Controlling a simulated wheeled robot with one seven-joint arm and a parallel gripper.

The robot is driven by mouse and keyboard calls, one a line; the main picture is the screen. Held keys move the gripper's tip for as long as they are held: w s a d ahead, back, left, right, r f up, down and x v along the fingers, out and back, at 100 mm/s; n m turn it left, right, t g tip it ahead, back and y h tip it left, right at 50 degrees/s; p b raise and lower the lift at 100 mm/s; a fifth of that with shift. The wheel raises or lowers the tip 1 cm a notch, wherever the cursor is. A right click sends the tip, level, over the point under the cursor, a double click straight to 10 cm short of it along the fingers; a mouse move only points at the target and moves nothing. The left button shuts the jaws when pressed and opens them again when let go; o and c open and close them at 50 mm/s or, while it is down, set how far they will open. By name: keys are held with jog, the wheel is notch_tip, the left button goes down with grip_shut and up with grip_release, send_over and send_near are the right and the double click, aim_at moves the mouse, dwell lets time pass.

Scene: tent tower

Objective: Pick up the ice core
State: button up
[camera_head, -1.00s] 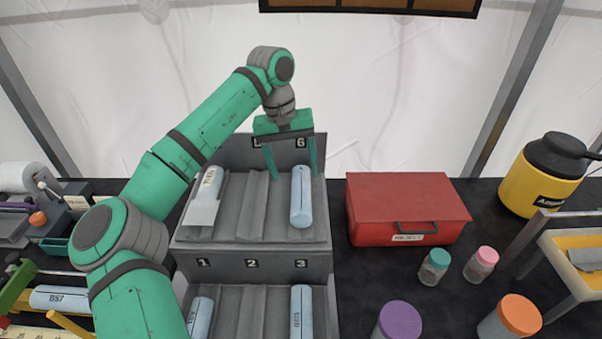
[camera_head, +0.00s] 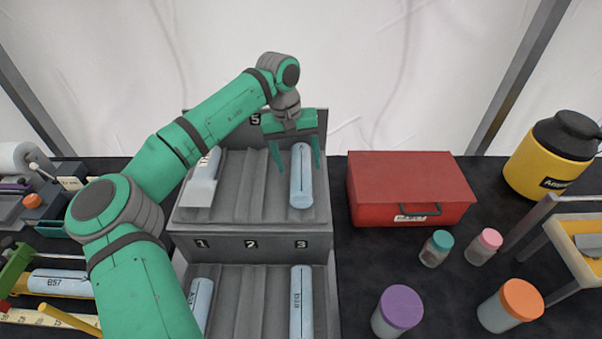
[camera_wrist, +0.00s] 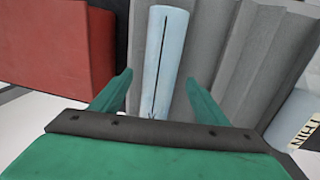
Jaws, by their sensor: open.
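A pale blue ice core (camera_head: 302,178) lies lengthwise in the right-hand groove of the upper tier of the grey rack (camera_head: 250,243). My gripper (camera_head: 296,170) is open above this core, its two green fingers pointing down. In the wrist view the core (camera_wrist: 166,60) shows a dark line along its length and lies between and beyond my spread fingertips (camera_wrist: 158,88). I cannot tell how far above it they are. In the lower tier, one core (camera_head: 200,300) lies at left and one (camera_head: 301,300) at right.
A red case (camera_head: 410,187) stands close to the rack's right. A yellow jug (camera_head: 550,160) is far right. A core marked B57 (camera_head: 60,282) lies at left.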

jog(key=shift+d+f, duration=0.2)
jog(key=shift+f, duration=1.05)
jog(key=c, duration=1.6)
jog(key=shift+o, duration=0.2)
jog(key=shift+r, duration=0.15)
